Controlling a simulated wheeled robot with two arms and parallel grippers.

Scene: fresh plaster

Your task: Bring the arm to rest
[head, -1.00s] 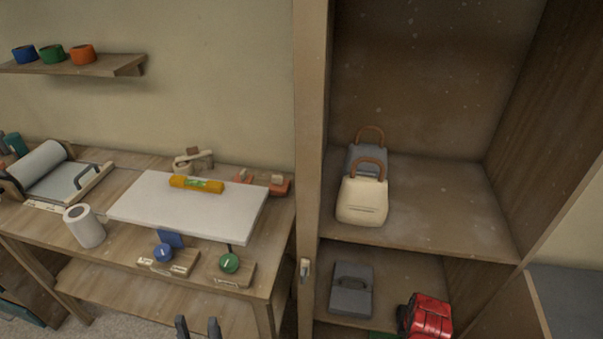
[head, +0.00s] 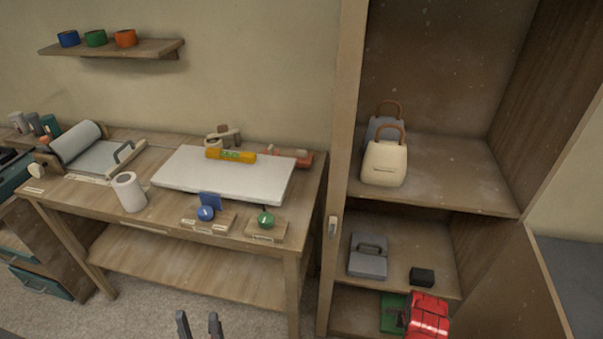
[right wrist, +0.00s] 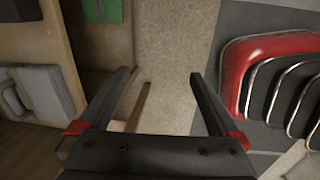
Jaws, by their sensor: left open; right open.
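My left gripper (head: 198,318) shows at the bottom edge of the head view, in front of the workbench. Its two dark fingers are apart with nothing between them. The rest of that arm is out of the picture. My right gripper (right wrist: 164,78) is seen in the right wrist view with its fingers spread wide and empty. It points down past the open cabinet, over a strip of floor. Neither gripper touches anything that I can see.
The workbench (head: 170,220) holds a white board (head: 187,175) with a yellow level (head: 230,155). The cabinet (head: 350,130) at right holds a cream bag (head: 384,163), a grey case (head: 368,262) and a small black box (head: 422,276). Its door (head: 505,290) stands open. Carpet (head: 140,320) lies clear at lower left.

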